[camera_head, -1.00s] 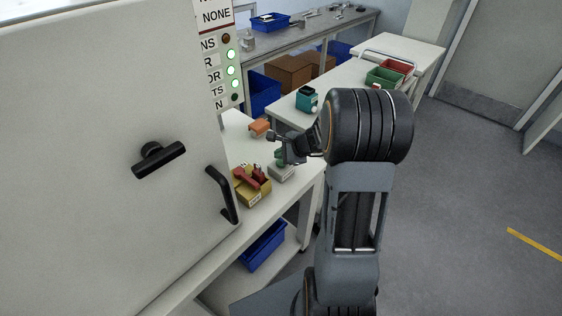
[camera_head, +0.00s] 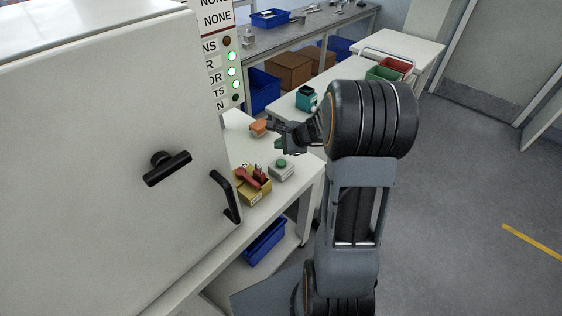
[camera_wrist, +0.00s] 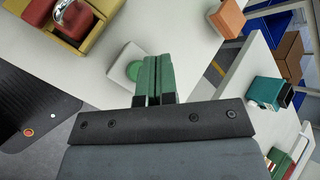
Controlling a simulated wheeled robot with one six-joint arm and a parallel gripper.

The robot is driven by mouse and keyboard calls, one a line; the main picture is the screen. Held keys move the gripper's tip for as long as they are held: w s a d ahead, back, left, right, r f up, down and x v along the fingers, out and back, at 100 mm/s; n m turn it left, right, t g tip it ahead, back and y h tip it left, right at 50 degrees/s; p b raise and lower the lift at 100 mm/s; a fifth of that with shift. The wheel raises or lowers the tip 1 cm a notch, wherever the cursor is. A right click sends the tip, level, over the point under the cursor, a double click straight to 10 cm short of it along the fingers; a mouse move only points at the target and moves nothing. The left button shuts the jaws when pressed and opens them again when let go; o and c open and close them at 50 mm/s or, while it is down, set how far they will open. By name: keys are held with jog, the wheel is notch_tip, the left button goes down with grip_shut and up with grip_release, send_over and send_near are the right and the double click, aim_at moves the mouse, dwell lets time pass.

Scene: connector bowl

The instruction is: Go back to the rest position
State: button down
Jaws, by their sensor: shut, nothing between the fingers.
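My gripper (camera_head: 280,142) is above the white table (camera_head: 234,146), its arm reaching in from the right. In the wrist view its green fingers (camera_wrist: 158,78) are pressed together with nothing between them. A light box with a green button (camera_head: 281,169) stands on the table, below and apart from the gripper. It also shows behind the fingertips in the wrist view (camera_wrist: 118,76).
A yellow bin with red parts (camera_head: 255,195) sits near the table's front. An orange block (camera_head: 259,128) lies farther back. A large white cabinet (camera_head: 90,190) stands close at left. A teal device (camera_head: 306,97) is on another table. Floor at right is clear.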

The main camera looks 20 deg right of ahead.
dwell(0.5)
jog(key=s+n, duration=0.1)
jog(key=s+f+n+g, duration=0.1)
jog(key=s+a+n+g, duration=0.1)
jog(key=shift+s+f, duration=0.15)
jog(key=shift+f, duration=0.25)
jog(key=s+a+r+n+h, duration=0.1)
jog(key=s+a+r+n, duration=0.2)
jog(key=s+n, duration=0.2)
jog(key=s+a+r+n+g+h, duration=0.1)
jog(key=s+a+r+n+h, duration=0.1)
jog(key=s+n, duration=0.4)
jog(key=s+a+r+n+h, duration=0.2)
jog(key=s+a+r+n, duration=0.2)
jog(key=s+r+n, duration=0.2)
jog(key=shift+g, duration=0.4)
dwell(0.4)
